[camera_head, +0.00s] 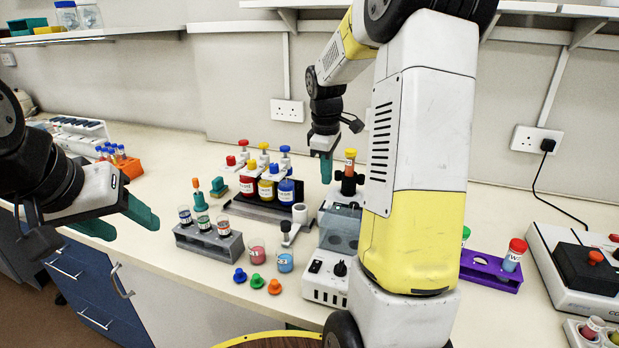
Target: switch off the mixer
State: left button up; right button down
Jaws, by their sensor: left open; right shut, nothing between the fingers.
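The mixer (318,289) appears to be the white bench device in the middle, partly hidden by my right arm. A black holder (348,183) with a yellow-capped tube (350,160) stands above the device's back part. My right gripper (326,176) is shut and empty, pointing down above the bench, left of that tube and behind the switch. My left gripper (130,226) is open and empty at the left, in front of the bench edge.
Left of the mixer stand a grey tube rack (208,247), two small beakers (257,256) and loose coloured caps (257,281). A black rack of coloured bottles (262,210) is behind. A purple rack (490,271) and another device (585,269) are at the right.

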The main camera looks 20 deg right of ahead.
jog(key=shift+r, duration=0.1)
notch_tip(320, 180, up, 6)
send_over(329, 201)
jog(key=s+a, duration=0.1)
jog(key=s, duration=0.1)
jog(key=shift+a+r, duration=0.15)
jog(key=f, duration=0.4)
jog(key=w+f, duration=0.1)
jog(key=f, duration=0.4)
jog(key=d+f, duration=0.1)
jog(key=f, duration=0.4)
jog(key=shift+w, duration=0.25)
